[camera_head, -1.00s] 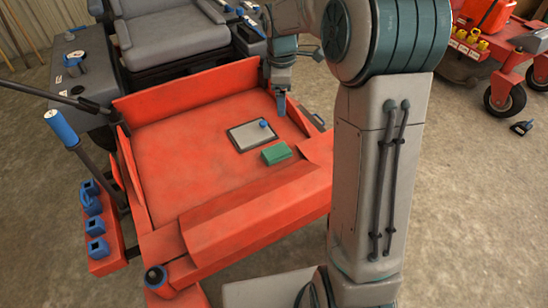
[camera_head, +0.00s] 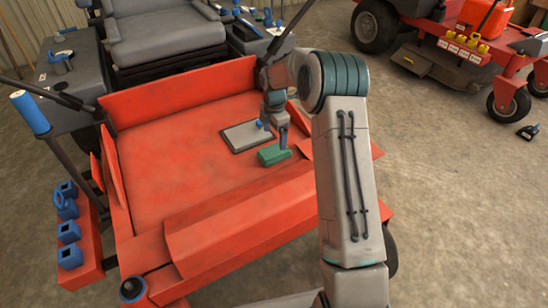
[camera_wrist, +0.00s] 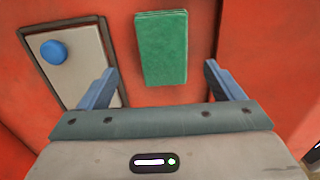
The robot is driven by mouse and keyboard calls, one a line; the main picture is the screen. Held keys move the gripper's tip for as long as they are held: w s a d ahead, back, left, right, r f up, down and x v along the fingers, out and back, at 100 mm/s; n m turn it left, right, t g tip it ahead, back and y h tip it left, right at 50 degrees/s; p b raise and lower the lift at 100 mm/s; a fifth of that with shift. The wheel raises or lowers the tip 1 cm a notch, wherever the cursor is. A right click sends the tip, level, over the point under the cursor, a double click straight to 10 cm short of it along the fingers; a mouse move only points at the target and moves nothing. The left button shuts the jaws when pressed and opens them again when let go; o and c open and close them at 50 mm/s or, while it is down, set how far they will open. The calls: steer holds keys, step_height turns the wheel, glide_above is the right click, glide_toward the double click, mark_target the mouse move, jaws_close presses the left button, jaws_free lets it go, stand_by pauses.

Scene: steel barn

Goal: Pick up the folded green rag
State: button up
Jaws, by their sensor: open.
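The folded green rag (camera_head: 272,155) lies flat on the red floor of the vehicle's platform, near its right side. In the wrist view the rag (camera_wrist: 162,48) is a green rectangle ahead of the fingers, centred slightly left of the middle of the gap. My gripper (camera_head: 283,140) is just above or at the rag in the head view. In the wrist view my gripper (camera_wrist: 165,82) has its two blue fingers spread wide and empty, one toward each side of the rag. Contact with the rag cannot be told.
A grey framed panel (camera_head: 243,137) with a blue knob (camera_wrist: 53,50) lies left of the rag, close to my left finger in the wrist view. The red platform (camera_head: 165,170) has raised edges, with clear floor to the left. A grey seat (camera_head: 160,35) stands behind.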

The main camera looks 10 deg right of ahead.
mark_target(274, 150)
steer(key=f+b, duration=0.1)
steer(key=f, duration=0.1)
steer(key=f+b, duration=0.1)
steer(key=f, duration=0.1)
steer(key=f+b, duration=0.1)
steer(key=f, duration=0.1)
steer(key=shift+s+a+f, duration=0.1)
steer(key=shift+s+f, duration=0.1)
steer(key=shift+s, duration=0.1)
steer(key=shift+r, duration=0.1)
steer(key=c, duration=1.1)
